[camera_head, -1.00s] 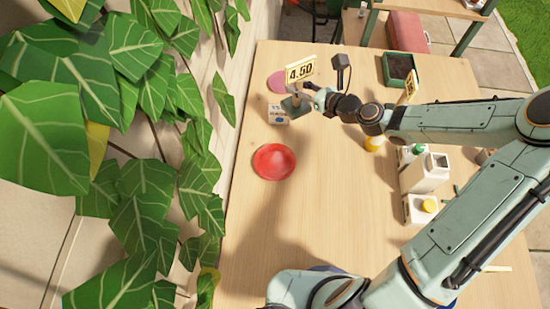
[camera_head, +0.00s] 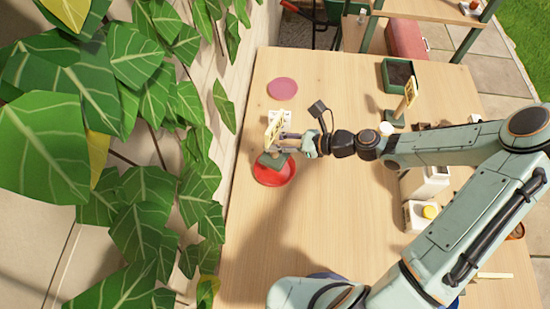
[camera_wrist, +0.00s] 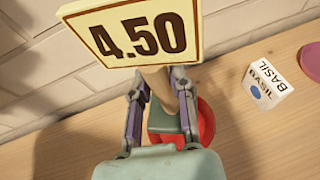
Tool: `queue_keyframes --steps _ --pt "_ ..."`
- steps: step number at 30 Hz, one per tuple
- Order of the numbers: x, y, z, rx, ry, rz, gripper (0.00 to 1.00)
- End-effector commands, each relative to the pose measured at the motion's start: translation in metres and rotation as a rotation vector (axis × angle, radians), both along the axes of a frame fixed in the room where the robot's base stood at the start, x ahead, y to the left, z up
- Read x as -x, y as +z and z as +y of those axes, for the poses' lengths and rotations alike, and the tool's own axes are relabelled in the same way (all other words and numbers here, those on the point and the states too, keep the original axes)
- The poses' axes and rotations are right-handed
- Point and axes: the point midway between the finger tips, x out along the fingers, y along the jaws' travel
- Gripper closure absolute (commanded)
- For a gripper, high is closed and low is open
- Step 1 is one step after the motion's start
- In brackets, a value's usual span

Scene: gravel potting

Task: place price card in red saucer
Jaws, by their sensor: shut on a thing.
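The price card (camera_wrist: 137,33) is a cream board reading 4.50 on a post with a grey-green base (camera_head: 270,160). My gripper (camera_head: 287,143) is shut on the card's post and holds it over the red saucer (camera_head: 275,178). In the wrist view, the fingers (camera_wrist: 160,98) stand on either side of the post, and the red saucer (camera_wrist: 207,128) shows behind and below the base. The base hides part of the saucer. I cannot tell whether the base touches it.
A white box labelled BASIL (camera_wrist: 266,84) stands close beside the saucer, by the wall. A pink saucer (camera_head: 283,89) lies farther back. Another price card (camera_head: 409,94), a green planter (camera_head: 398,74) and white cartons (camera_head: 428,182) are to the right. The table front of the red saucer is clear.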

Motion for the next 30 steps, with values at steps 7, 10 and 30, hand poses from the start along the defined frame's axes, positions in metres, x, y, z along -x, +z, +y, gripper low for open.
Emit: queue_keyframes --steps 7,10,30 --pt "0.0 -0.034 0.001 -0.003 0.0 0.003 1.0" --pt "0.0 -0.048 0.0 -0.002 -0.002 0.001 1.0" --pt "0.0 -0.064 0.0 -0.001 0.0 -0.001 1.0"
